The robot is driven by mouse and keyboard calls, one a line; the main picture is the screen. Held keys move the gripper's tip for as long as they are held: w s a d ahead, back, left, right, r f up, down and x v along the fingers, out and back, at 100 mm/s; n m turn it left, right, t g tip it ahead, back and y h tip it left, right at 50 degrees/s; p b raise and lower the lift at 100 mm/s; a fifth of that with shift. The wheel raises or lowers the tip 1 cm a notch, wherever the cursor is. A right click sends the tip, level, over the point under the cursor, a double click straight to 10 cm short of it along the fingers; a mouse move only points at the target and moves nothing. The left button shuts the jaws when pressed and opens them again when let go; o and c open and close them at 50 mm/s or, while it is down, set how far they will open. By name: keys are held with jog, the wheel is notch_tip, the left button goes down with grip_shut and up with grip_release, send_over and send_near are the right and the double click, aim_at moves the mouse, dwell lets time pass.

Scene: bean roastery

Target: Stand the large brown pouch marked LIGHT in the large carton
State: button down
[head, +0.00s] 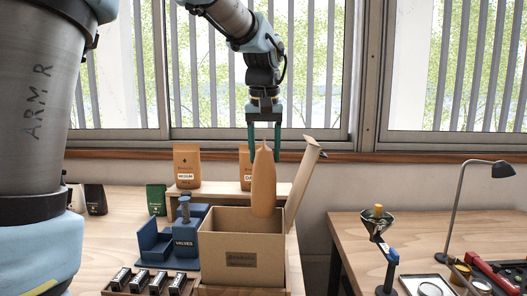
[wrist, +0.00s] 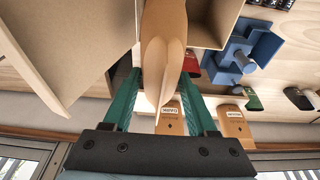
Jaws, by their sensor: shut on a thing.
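My gripper (head: 264,145) is shut on the top of a large brown pouch (head: 263,186). The pouch hangs upright, seen edge-on, and its label is turned out of view. The large carton (head: 241,257) is open and stands below it on the table. In the head view the pouch's lower end overlaps the carton's back rim; whether it is inside cannot be told. In the wrist view my gripper (wrist: 163,110) has green fingers on both sides of the pouch (wrist: 165,40), with the carton's cardboard (wrist: 214,18) beyond.
The carton's raised flap (head: 302,178) stands at its right. A brown pouch marked MEDIUM (head: 187,167) and another brown pouch (head: 245,165) stand on a riser behind. A lamp (head: 470,200) is on the right table.

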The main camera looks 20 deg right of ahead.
jog(key=shift+s+a+f+b+x, duration=0.15)
jog(key=shift+s+b+x, duration=0.3)
jog(key=shift+b+x, duration=1.5)
jog(key=shift+s+a+f+b+x, duration=0.1)
jog(key=shift+s+a+b+x, duration=0.25)
jog(key=shift+b+x, duration=1.6)
jog(key=shift+s+a+f+b+x, duration=0.1)
jog(key=shift+s+b+x, duration=0.5)
jog(key=shift+x, duration=2.65)
jog(key=shift+c, duration=0.6)
grip_release()
jog(key=shift+o, duration=0.6)
jog(key=shift+r, duration=0.15)
jog(key=p+v, duration=0.2)
jog(key=w+p+v, duration=0.1)
jog(key=p+v, duration=0.3)
jog(key=shift+w+d+r, duration=0.1)
jog(key=shift+d+r, duration=0.1)
jog(key=shift+r, duration=0.35)
jog(key=shift+f, duration=0.1)
